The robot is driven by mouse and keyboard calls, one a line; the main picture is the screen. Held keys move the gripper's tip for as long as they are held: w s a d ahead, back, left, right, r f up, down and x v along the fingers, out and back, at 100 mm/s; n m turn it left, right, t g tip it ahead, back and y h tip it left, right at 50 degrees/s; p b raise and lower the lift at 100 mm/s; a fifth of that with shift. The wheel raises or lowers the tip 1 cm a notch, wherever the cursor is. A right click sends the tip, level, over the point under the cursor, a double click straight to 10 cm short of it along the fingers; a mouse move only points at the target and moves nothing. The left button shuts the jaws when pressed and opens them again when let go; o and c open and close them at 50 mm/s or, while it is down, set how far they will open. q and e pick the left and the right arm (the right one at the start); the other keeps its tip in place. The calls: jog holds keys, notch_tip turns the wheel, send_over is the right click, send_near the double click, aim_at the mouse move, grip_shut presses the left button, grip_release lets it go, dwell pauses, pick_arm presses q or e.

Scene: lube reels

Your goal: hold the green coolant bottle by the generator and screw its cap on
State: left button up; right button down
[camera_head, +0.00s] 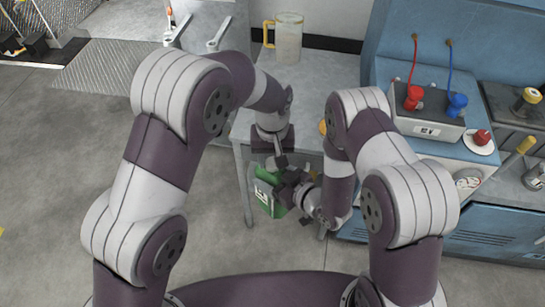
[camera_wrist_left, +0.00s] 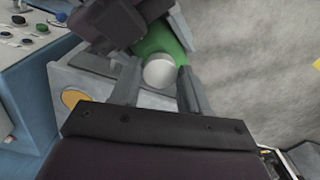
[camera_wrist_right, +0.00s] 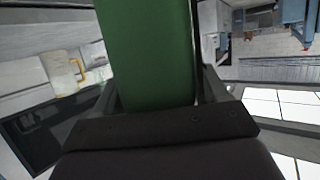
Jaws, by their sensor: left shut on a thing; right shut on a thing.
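The green coolant bottle (camera_head: 279,208) with a pale label hangs in the air at the front edge of the grey table. My right gripper (camera_head: 286,190) is shut on its body; the green side fills the space between the fingers in the right wrist view (camera_wrist_right: 150,50). My left gripper (camera_head: 279,163) is above the bottle, pointing down. In the left wrist view the round white cap (camera_wrist_left: 161,72) sits between the left fingers, at the top end of the green bottle. The left gripper is shut on the cap. Whether the cap is fully seated on the neck cannot be told.
The grey table (camera_head: 330,85) is mostly clear, with a clear jug with a yellow handle (camera_head: 287,38) at the back. To the right stands the blue generator (camera_head: 435,65) with red and blue terminals (camera_head: 457,103). Open floor lies at left.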

pick_arm(q)
jog(key=o, duration=1.2)
jog(key=shift+o, duration=0.2)
notch_tip(320, 180, up, 8)
jog(key=shift+f, duration=0.25)
